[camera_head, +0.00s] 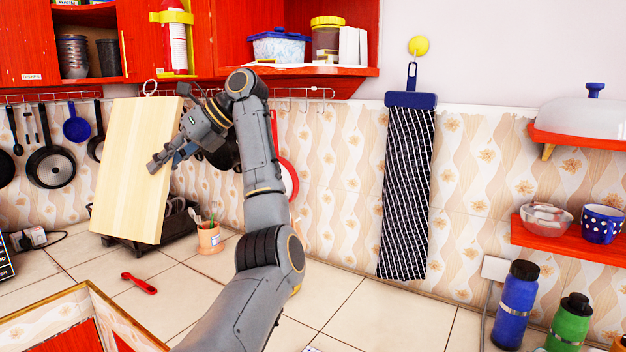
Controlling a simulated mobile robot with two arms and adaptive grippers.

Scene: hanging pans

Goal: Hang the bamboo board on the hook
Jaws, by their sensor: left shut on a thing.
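The bamboo board (130,172) is a pale wooden rectangle, held upright and slightly tilted in front of the left wall. A light ring (150,87) stands at its top edge. My left gripper (172,150) is shut on the board's right edge. A metal rail with hooks (312,93) runs along the wall below the red cabinets; to the left of the board it also carries pans. The board hides the stretch of rail behind it, and I cannot tell whether the ring touches a hook. My right gripper is not in view.
Dark pans (52,165) and a blue ladle (76,126) hang left of the board. A dark dish rack (170,238) and utensil cup (209,238) stand below. A red-handled item (139,283) lies on the counter.

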